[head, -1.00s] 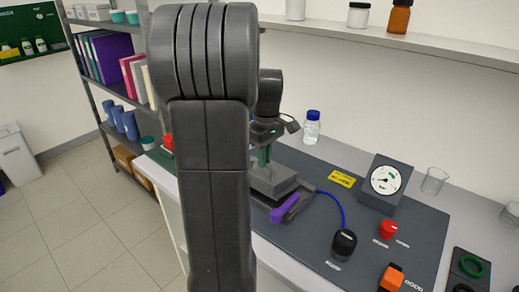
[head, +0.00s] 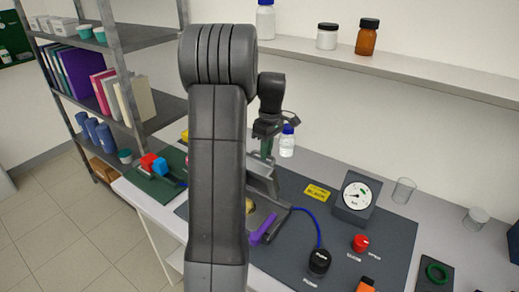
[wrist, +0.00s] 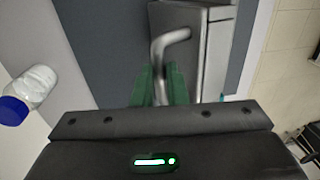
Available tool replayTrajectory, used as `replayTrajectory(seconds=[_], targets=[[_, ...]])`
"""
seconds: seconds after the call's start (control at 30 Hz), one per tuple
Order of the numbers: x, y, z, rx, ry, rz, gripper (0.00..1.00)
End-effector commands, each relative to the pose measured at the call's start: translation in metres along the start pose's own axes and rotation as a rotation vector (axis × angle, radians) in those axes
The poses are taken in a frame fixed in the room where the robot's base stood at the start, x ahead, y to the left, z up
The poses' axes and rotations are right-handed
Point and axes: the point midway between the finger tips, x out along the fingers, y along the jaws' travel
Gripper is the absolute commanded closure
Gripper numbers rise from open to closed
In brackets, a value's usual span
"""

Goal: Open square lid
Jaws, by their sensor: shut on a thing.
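The square lid (head: 262,178) is grey and stands tilted up from its box on the dark mat, partly hidden behind my arm. In the wrist view the lid (wrist: 190,20) fills the top middle, with a bent metal handle (wrist: 172,37) on it. My gripper (wrist: 160,88) has green fingers, closed around the handle's lower end. In the head view my gripper (head: 267,148) is at the lid's upper edge. A purple lever (head: 263,229) sticks out at the front of the box. The box is mostly hidden by my arm.
A blue-capped bottle (head: 287,142) stands behind the lid and shows at left in the wrist view (wrist: 30,92). A gauge (head: 354,197), a black knob (head: 318,262) and a red knob (head: 360,243) stand to the right. A shelf (head: 400,64) runs above.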

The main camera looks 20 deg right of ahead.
Motion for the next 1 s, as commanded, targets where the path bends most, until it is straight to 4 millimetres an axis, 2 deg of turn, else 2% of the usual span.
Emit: replayTrajectory(seconds=[0.2,0.5,1.0], targets=[[0.009,0.023,0.002,0.001,-0.006,-0.165,1.0],[0.017,0.043,0.001,0.0,-0.006,-0.292,1.0],[0.02,0.052,0.003,0.003,-0.007,-0.33,1.0]])
